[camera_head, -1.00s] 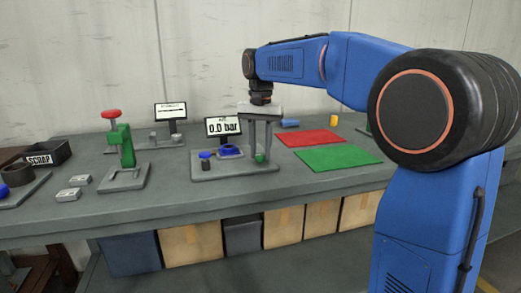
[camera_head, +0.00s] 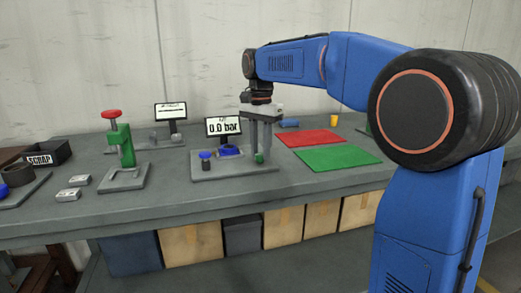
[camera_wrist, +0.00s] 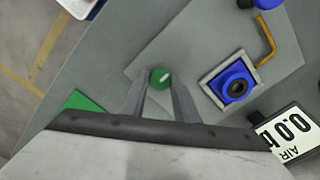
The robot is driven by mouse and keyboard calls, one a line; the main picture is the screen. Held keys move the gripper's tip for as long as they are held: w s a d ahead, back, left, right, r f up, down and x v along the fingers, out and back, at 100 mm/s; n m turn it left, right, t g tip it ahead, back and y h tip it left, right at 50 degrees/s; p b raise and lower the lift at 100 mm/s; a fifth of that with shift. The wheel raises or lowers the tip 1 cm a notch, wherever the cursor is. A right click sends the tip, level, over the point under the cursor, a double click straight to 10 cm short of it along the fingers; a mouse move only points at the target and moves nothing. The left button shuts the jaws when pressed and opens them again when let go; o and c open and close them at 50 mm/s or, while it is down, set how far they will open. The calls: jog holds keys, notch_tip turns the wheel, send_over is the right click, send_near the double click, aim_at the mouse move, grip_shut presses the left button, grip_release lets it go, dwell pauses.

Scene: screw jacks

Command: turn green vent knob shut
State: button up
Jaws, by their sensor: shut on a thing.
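The green vent knob (camera_wrist: 160,77) is a small round cap with a pale line across its top, on a grey base plate (camera_wrist: 139,50). It also shows in the head view (camera_head: 260,158), low between my fingers. My gripper (camera_wrist: 158,84) points down over it and is shut on it, one finger at each side. In the head view my gripper (camera_head: 261,153) stands upright over the right part of the plate.
A blue part in a grey square holder (camera_wrist: 233,84) and a blue-capped post (camera_head: 206,160) stand on the same plate. The display (camera_head: 223,127) behind reads 0.0 bar. Red (camera_head: 307,138) and green (camera_head: 335,157) mats lie to the right. A green press (camera_head: 122,145) stands left.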

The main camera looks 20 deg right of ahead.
aim_at(261, 154)
jog(key=o, duration=1.1)
jog(key=shift+c, duration=0.2)
jog(key=shift+r, duration=0.1)
notch_tip(261, 154, up, 17)
jog(key=shift+r, duration=0.15)
jog(key=s+d+f+n+t, duration=0.2)
jog(key=s+f+n, duration=0.3)
jog(key=s+f, duration=1.2)
jog(key=s+d+f+n+t, duration=0.2)
jog(key=s+d+f+n, duration=0.3)
jog(key=s+f, duration=1.2)
jog(key=shift+d+f+t, duration=0.15)
jog(key=shift+f+t, duration=0.25)
jog(key=shift+f, duration=0.3)
